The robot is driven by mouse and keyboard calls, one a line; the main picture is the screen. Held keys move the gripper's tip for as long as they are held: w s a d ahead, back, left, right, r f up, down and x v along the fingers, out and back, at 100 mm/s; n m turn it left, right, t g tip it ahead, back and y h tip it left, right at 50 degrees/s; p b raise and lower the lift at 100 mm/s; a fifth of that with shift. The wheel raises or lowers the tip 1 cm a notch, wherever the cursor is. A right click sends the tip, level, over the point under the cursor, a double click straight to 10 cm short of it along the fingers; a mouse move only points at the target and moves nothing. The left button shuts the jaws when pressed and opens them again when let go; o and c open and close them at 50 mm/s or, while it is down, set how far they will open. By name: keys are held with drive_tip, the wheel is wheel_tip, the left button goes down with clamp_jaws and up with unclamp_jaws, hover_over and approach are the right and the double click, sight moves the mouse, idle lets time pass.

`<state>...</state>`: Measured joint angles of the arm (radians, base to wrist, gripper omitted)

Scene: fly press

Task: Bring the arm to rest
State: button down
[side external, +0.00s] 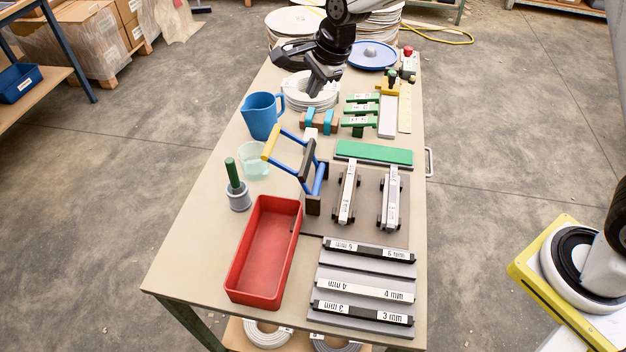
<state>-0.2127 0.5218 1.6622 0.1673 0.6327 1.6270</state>
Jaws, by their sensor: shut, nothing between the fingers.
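My gripper (316,84) is at the far part of the workbench (196,220), pointing down above and in front of a stack of white discs. Its dark fingers look closed and hold nothing. The fly press frame with blue bars and a yellow end (270,143) stands mid-bench, apart from my gripper. How high my gripper is above the bench is hard to tell from this view.
A blue jug (262,116), a red tray (240,270), a green-handled brush pot (237,190) and labelled bars (360,289) stand nearer. Green blocks (360,110), a green pad (374,152) and a blue lid (372,54) lie right of my gripper. The bench's left front is clear.

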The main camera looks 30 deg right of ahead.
drive_tip(key=s+d+f+n, duration=0.1)
drive_tip(key=s+d+n, duration=0.3)
drive_tip(key=s+n, duration=0.2)
drive_tip(key=s+d+f+n+h, duration=0.1)
drive_tip(key=s+d+n, duration=0.3)
drive_tip(key=s, duration=0.6)
drive_tip(key=s+d+f+n+h, duration=0.1)
drive_tip(key=s+d+f+n, duration=0.1)
drive_tip(key=s+d+n, duration=0.3)
drive_tip(key=s+n, duration=0.2)
drive_tip(key=s, duration=0.1)
drive_tip(key=shift+f+n+g, duration=0.3)
drive_tip(key=shift+f+g, duration=0.05)
drive_tip(key=shift+g, duration=0.05)
